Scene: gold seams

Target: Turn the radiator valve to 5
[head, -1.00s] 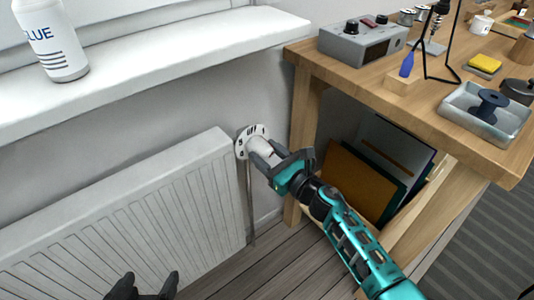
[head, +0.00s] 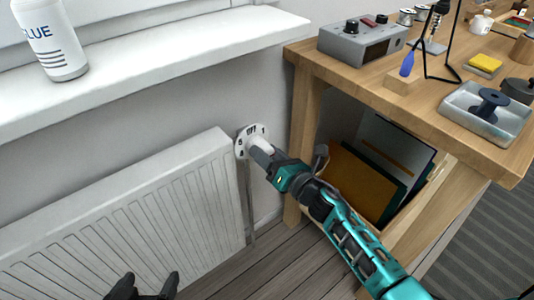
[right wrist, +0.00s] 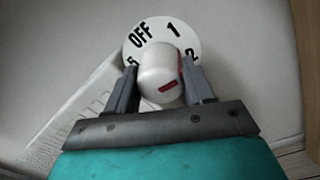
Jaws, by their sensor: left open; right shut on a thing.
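The radiator valve has a white round dial plate (head: 243,150) on the wall at the radiator's upper right corner. In the right wrist view the dial plate (right wrist: 136,36) shows OFF, 1, 2 and 5; the other marks are hidden. The white valve knob (right wrist: 158,68) has a red mark on its side facing my camera. My right gripper (head: 262,150) is shut on the knob, with one finger on each side, also in the right wrist view (right wrist: 160,88). I cannot tell which number the knob points to. My left gripper (head: 142,284) is open and empty at the bottom, in front of the radiator.
The white radiator (head: 130,215) runs along the wall below a sill (head: 150,55) with a white glue bottle (head: 48,40). A wooden workbench (head: 390,90) with tools stands close on the right, folders (head: 365,180) beneath it.

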